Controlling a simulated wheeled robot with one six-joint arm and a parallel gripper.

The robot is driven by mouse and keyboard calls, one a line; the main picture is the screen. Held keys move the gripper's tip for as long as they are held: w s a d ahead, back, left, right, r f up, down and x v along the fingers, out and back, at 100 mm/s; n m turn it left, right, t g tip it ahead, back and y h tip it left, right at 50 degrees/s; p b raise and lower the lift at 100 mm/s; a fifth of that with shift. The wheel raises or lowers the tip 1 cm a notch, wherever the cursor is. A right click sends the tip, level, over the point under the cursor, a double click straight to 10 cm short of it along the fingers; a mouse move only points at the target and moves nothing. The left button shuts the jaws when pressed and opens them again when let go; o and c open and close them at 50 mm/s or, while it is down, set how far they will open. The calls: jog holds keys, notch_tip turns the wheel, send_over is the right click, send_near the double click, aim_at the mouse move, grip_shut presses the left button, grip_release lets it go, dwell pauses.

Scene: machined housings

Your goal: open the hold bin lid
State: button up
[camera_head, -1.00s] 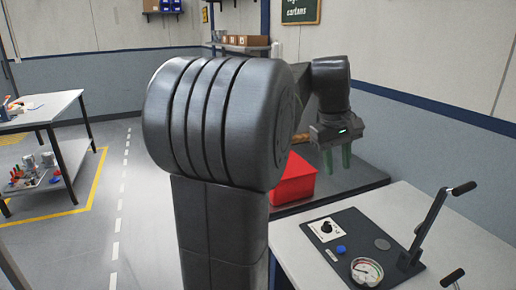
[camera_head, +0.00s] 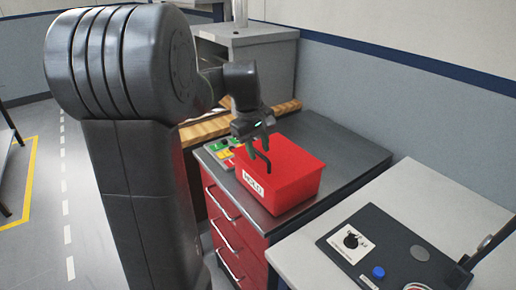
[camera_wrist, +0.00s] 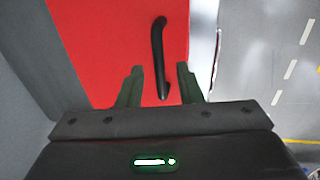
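The hold bin (camera_head: 292,195) is a red box with a white "HOLD" label on its front, on a dark cabinet top. Its flat red lid (camera_head: 300,150) is down; it also fills the middle of the wrist view (camera_wrist: 105,45). A black bar handle (camera_wrist: 158,50) stands on the lid; in the head view the fingers overlap it, so it is hard to separate. My gripper (camera_head: 260,143) points down over the lid's left part. In the wrist view its two fingers (camera_wrist: 159,82) are apart, with the handle's near end between them in the picture. Whether they touch it is unclear.
A panel with coloured buttons (camera_head: 222,150) lies left of the bin. A grey box-shaped unit (camera_head: 250,50) stands behind. At right, a pale bench (camera_head: 440,200) bears a dark control plate (camera_head: 400,255) with a knob and blue button. The cabinet top right of the bin is clear.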

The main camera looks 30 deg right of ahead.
jog(key=shift+s+f, duration=0.1)
jog(key=shift+f, duration=0.05)
grip_shut()
jog(key=shift+d, duration=0.1)
